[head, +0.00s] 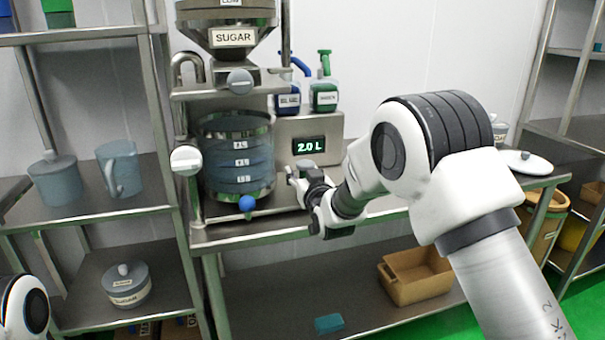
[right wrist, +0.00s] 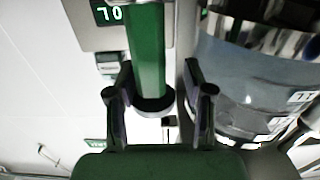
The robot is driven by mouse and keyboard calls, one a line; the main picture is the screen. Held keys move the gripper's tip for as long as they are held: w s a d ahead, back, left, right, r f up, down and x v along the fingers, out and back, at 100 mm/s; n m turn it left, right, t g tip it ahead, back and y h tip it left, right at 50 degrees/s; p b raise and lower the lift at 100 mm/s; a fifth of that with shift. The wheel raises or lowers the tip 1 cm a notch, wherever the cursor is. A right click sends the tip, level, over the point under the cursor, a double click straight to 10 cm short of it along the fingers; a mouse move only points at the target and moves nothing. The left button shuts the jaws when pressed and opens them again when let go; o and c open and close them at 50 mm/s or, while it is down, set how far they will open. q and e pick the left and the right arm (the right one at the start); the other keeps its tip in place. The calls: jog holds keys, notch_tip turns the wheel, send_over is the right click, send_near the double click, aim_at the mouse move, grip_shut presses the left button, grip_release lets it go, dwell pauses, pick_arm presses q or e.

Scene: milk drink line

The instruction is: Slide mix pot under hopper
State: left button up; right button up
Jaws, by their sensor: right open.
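The mix pot (head: 238,165) is a bluish, see-through cylinder with label bands. It stands on the steel bench, below the hopper marked SUGAR (head: 233,38). A blue ball knob (head: 246,204) shows at its lower front. My right gripper (head: 297,182) is at the pot's right side, in front of the 2.0 L display. In the right wrist view my right gripper (right wrist: 158,95) is open, with a green-looking bar (right wrist: 147,50) between its fingers. The pot (right wrist: 245,80) is right of the fingers there. I cannot tell whether the fingers touch the bar. My left gripper is out of view.
A display unit (head: 309,140) stands behind the gripper, with a blue and a green bottle (head: 324,92) behind it. A white lid (head: 520,162) lies at the bench's right. The left shelf holds a jug (head: 120,170). A brown bin (head: 415,275) is on the lower shelf.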

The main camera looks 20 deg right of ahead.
jog(key=shift+d, duration=0.1)
jog(key=shift+s, duration=0.3)
jog(key=s, duration=1.1)
jog(key=shift+s, duration=0.2)
